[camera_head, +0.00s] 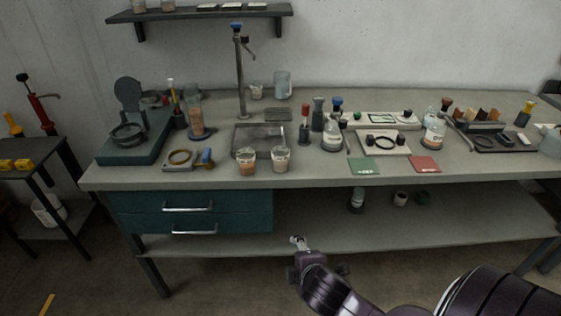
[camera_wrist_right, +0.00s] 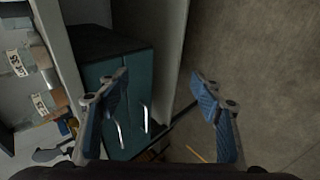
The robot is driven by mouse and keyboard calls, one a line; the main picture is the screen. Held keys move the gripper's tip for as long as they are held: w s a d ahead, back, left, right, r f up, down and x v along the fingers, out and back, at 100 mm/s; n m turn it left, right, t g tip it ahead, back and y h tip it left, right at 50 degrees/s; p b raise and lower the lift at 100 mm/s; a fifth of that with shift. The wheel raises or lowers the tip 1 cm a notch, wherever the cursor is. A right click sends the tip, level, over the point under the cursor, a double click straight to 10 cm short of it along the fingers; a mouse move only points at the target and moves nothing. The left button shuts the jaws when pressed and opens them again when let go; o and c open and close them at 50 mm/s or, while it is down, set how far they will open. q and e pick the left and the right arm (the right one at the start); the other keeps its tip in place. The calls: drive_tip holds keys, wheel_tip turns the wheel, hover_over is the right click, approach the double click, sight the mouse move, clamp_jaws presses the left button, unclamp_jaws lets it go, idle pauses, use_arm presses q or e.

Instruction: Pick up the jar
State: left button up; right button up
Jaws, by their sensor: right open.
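Several jar-like containers are in the head view, and I cannot tell which one is the jar. A small labelled jar (camera_head: 357,200) stands on the lower shelf. Two labelled cups with brownish contents, a left cup (camera_head: 246,162) and a right cup (camera_head: 281,159), stand near the bench's front edge. A clear jar (camera_head: 282,84) stands at the back. My right gripper (camera_head: 299,243) is in front of the bench, below the top and apart from these containers. In the wrist view its blue-padded fingers (camera_wrist_right: 161,78) are spread with nothing between them. My left gripper is out of view.
The bench top (camera_head: 330,178) is crowded with bottles, a metal tray (camera_head: 260,139) and a tap stand (camera_head: 240,75). Teal drawers (camera_head: 195,212) hang under its left side. A dark side table (camera_head: 30,150) stands at left. The lower shelf (camera_head: 300,225) is mostly bare.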

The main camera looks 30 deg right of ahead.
sight(284, 164)
drive_tip(key=w+d+r+n+t, duration=0.2)
drive_tip(key=w+d+r+n, duration=0.1)
drive_tip(key=w+n, duration=0.3)
drive_tip(key=w+d+r+n+t, duration=0.3)
drive_tip(key=w+d+r+n, duration=0.1)
drive_tip(key=n, duration=0.4)
drive_tip(key=w+d+r+n+t, duration=0.2)
drive_tip(key=w+d+r+n, duration=0.2)
drive_tip(key=w+n, duration=0.3)
drive_tip(key=shift+w+r+y, duration=0.3)
drive_tip(key=shift+w+r, duration=0.2)
drive_tip(key=shift+w, duration=0.35)
drive_tip(key=shift+w+d+f+n+p, duration=0.1)
drive_tip(key=shift+w+d+n+p, duration=0.05)
drive_tip(key=shift+w, duration=0.8)
drive_tip(key=shift+w+d+f+n+p, duration=0.1)
drive_tip(key=shift+w+n+p, duration=0.05)
drive_tip(key=shift+w, duration=0.8)
drive_tip(key=shift+x, duration=1.9)
drive_tip(key=shift+f, duration=0.1)
drive_tip(key=shift+c, duration=0.3)
drive_tip(key=c, duration=1.3)
